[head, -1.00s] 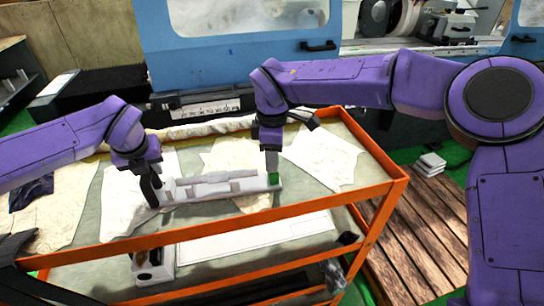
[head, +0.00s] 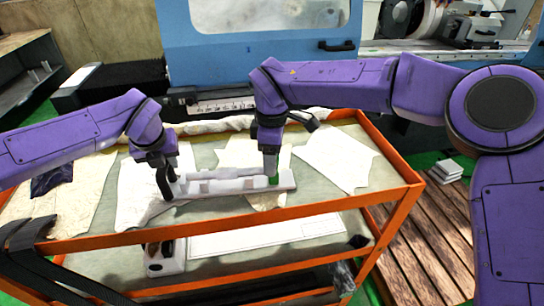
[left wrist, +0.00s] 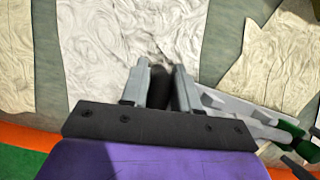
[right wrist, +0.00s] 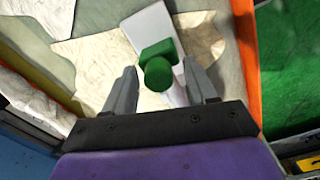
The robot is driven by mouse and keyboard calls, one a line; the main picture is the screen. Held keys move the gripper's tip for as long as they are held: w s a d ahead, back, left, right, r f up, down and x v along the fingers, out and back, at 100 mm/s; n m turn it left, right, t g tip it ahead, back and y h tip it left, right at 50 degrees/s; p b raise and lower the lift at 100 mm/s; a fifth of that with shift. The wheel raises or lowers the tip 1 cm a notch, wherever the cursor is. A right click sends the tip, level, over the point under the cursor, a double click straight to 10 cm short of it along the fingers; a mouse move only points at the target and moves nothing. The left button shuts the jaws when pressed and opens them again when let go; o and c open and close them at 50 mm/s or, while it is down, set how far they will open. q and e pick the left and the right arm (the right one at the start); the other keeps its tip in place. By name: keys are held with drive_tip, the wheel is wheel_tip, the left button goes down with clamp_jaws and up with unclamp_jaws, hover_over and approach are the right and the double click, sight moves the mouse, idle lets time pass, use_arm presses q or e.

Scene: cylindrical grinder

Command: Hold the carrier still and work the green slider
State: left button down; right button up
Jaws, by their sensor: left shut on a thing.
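The carrier (head: 228,186) is a long pale bar lying on the cart top, with raised parts along it. My left gripper (head: 165,182) is shut on a dark upright grip (left wrist: 158,88) at the carrier's left end. The green slider (head: 273,180) sits near the carrier's right end, with bare bar to its right. In the right wrist view its round green knob (right wrist: 158,74) stands between the fingers of my right gripper (right wrist: 160,68). These fingers are apart, with a gap seen on both sides of the knob. In the head view that gripper partly hides the slider.
The cart has an orange rim (head: 335,202) and a lower shelf with a white box (head: 165,258). Creased pale sheets (head: 335,158) lie on its top around the carrier. A blue machine (head: 265,60) stands behind; a wooden pallet (head: 430,235) lies to the right.

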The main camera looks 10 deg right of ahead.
wheel_tip(320, 180, up, 12)
idle(0.4)
use_arm(q)
drive_tip(key=c, duration=0.8)
unclamp_jaws()
drive_tip(key=shift+o, duration=0.2)
drive_tip(key=shift+r, duration=0.1)
drive_tip(key=v, duration=1.1)
drive_tip(key=shift+s+d+r, duration=0.1)
drive_tip(key=shift+s, duration=0.1)
drive_tip(key=shift+s+r, duration=0.1)
drive_tip(key=shift+r, duration=0.2)
